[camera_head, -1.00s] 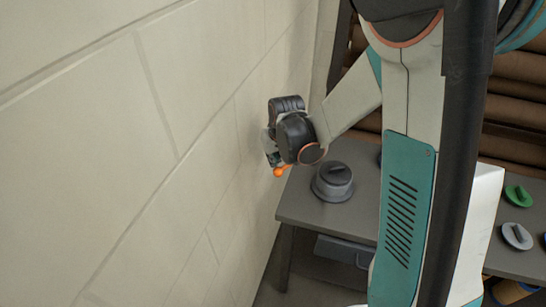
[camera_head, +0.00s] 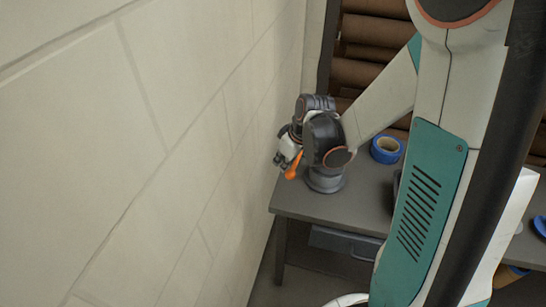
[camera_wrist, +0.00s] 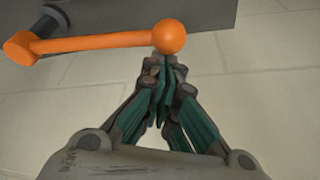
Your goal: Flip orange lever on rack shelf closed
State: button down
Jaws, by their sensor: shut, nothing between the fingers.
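The orange lever (camera_wrist: 100,43) shows in the wrist view as an arm ending in a round ball knob at the right, with its pivot on a dark shaft at the left. My gripper (camera_wrist: 165,68) is shut and empty, its fingertips close below the ball knob; I cannot tell if they touch it. In the head view the lever (camera_head: 294,166) shows just right of my gripper (camera_head: 281,161), in front of the table's left end. The body the lever belongs to is mostly hidden behind my wrist.
A grey table (camera_head: 300,205) runs to the right, with a grey round object (camera_head: 325,182) behind my wrist and a blue tape roll (camera_head: 386,149) on it. A pale block wall (camera_head: 130,170) stands close on the left. Brown rolls (camera_head: 375,40) fill the rack behind.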

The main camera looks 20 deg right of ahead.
jog(key=shift+s+d, duration=1)
jog(key=shift+s, duration=0.1)
jog(key=shift+s+d, duration=0.55)
jog(key=shift+d, duration=0.1)
